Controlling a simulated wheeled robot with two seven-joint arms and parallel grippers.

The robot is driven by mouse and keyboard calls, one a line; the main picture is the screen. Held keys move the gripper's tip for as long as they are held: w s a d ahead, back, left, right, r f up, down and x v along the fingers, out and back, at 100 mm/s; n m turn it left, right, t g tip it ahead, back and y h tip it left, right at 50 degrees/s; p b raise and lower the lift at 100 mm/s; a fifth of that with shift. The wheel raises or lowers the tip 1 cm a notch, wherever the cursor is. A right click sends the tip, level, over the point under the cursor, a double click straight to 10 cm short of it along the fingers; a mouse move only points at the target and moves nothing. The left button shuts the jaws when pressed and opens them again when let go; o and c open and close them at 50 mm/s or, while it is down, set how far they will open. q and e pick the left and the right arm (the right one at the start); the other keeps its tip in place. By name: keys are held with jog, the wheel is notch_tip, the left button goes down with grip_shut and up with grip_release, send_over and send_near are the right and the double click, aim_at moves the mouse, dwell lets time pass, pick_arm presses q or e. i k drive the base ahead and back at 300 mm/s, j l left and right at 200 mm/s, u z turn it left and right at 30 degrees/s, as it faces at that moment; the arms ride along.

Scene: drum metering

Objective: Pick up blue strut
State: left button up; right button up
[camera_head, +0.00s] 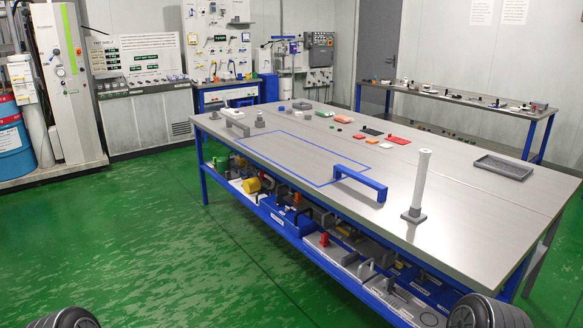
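The blue strut (361,181) is a bar with a short bent-down leg at each end, like a bridge. It stands on the grey workbench (440,235) near its front edge. It is at the right end of a blue outlined rectangle (259,155) marked on the bench top. Nothing is touching it from above. Neither of my grippers is in view, so I cannot see their state.
A white post (420,182) on a grey base stands right of the strut. A grey tray (503,168) lies at the far right. A grey bracket (237,126) stands at the left. Small coloured parts lie along the back. The outlined area is clear.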

aim_at(381, 189)
jog(key=i+j+z, duration=0.2)
jog(key=i+z, duration=0.3)
jog(key=i+j+z, duration=0.75)
jog(key=j+z, duration=0.2)
jog(key=i+j+z, duration=0.25)
jog(key=j+z, duration=0.2)
jog(key=j, duration=0.15)
